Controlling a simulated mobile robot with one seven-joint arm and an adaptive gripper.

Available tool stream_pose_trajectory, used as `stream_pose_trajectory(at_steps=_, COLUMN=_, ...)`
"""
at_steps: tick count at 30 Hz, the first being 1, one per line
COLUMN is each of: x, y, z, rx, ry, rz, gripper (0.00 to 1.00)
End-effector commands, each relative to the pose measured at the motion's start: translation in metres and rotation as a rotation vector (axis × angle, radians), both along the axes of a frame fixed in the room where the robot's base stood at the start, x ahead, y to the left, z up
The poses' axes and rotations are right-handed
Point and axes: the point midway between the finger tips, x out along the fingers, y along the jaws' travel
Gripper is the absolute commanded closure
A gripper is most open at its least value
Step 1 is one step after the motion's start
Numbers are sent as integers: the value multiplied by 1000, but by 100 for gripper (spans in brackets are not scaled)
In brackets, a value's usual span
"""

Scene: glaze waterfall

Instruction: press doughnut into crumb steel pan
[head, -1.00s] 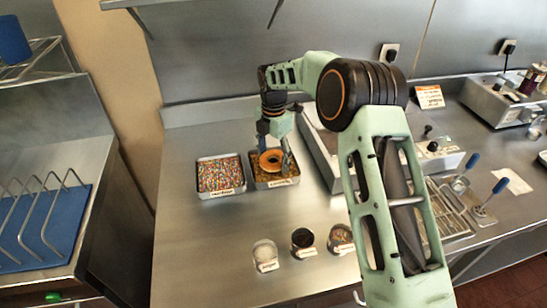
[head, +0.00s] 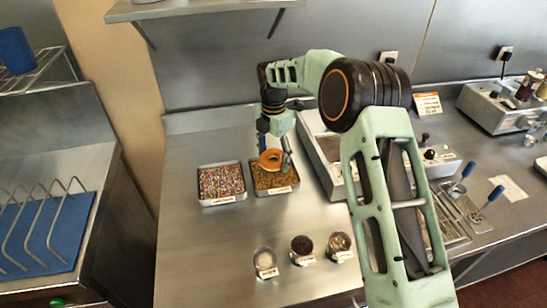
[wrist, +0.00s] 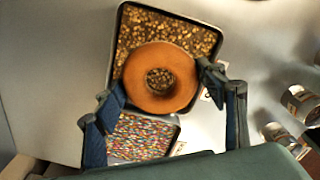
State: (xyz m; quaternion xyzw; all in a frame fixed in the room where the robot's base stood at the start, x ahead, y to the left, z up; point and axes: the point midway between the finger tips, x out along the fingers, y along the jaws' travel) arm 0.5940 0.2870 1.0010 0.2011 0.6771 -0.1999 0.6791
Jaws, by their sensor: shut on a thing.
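The orange-brown doughnut (head: 271,159) is between the fingers of my gripper (head: 275,157), which is shut on its sides. It looks slightly tilted and held over the back part of the crumb steel pan (head: 277,182), seemingly a little above the crumbs. In the wrist view the doughnut (wrist: 178,68) sits between the fingertips (wrist: 160,84), and brown crumbs show through its hole. The crumb pan's bed (wrist: 165,28) shows above and around it. The doughnut's underside is hidden.
A pan of coloured sprinkles (head: 221,183) stands just left of the crumb pan. A pale pot (head: 264,257), a dark pot (head: 302,244) and a crumb pot (head: 340,241) stand in front. A steel appliance (head: 325,150) is at the right. The counter's left front is clear.

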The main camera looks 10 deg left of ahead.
Motion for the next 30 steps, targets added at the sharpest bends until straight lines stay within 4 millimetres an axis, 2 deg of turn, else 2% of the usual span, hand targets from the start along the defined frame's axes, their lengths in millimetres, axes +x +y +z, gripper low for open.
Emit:
stream_pose_trajectory(at_steps=11, x=0, y=0, z=13, rx=1, ry=-1, rz=0, gripper=59)
stream_pose_trajectory(at_steps=24, x=0, y=0, z=47, rx=0, ry=-1, rz=0, gripper=59)
stream_pose_trajectory(at_steps=30, x=0, y=0, z=47, rx=-1, ry=-1, rz=0, gripper=59)
